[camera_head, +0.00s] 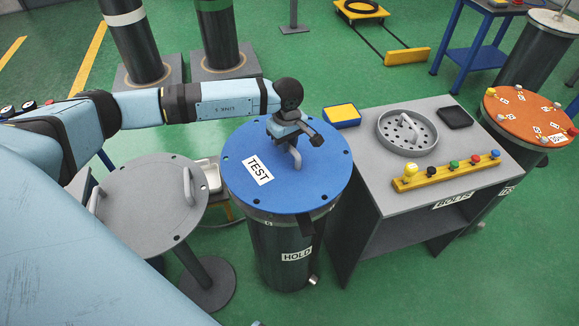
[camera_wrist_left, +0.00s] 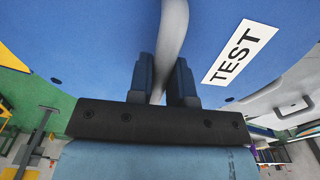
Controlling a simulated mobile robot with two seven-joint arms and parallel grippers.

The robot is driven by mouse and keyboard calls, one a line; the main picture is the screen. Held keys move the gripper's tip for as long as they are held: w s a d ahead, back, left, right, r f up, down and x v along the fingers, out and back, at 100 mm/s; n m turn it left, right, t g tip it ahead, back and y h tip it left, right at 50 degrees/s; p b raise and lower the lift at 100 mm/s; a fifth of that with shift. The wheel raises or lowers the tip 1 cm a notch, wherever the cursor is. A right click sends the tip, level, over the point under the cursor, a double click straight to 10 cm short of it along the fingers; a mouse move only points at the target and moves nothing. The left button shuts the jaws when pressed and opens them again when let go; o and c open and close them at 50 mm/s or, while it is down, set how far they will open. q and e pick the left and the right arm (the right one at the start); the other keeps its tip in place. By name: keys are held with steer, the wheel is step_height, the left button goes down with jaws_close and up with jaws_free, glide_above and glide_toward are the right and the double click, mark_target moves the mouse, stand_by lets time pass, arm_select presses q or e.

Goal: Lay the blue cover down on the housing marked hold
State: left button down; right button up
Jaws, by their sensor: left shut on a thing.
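The blue cover (camera_head: 248,190) is a round plate with a TEST label, a grey handle and holes along its rim. It sits over the dark cylindrical housing (camera_head: 275,255) marked HOLD in the head view. My left gripper (camera_head: 292,143) is shut on the cover's handle. The wrist view shows both fingers (camera_wrist_left: 162,88) on either side of the grey handle (camera_wrist_left: 173,35), with the blue cover (camera_wrist_left: 100,40) behind. The cover looks level and roughly centred, hiding most of the housing's top. I cannot tell whether it touches the flange. My right gripper is out of view.
A grey round plate on a stand (camera_head: 150,215) is close on the left. A grey bench (camera_head: 385,195) marked BOLTS stands on the right, with a round grey tray (camera_head: 385,135) and a yellow bolt rack (camera_head: 432,180). An orange-covered cylinder (camera_head: 515,120) is farther right.

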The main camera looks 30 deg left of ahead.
arm_select(q)
steer(key=shift+w+a+r+n+b, duration=0.2)
steer(key=shift+w+a+n+b, duration=0.1)
steer(key=shift+w+a+n, duration=0.6)
steer(key=shift+w+r+n, duration=0.1)
steer(key=shift+r+n, duration=0.05)
steer(key=shift+n, duration=0.15)
steer(key=shift+d+f+b, duration=0.1)
steer(key=shift+f+b, duration=0.1)
steer(key=shift+b, duration=0.15)
steer(key=shift+f+b, duration=0.65)
steer(key=shift+f, duration=0.2)
steer(key=shift+f+b, duration=0.95)
steer(key=shift+f, duration=0.45)
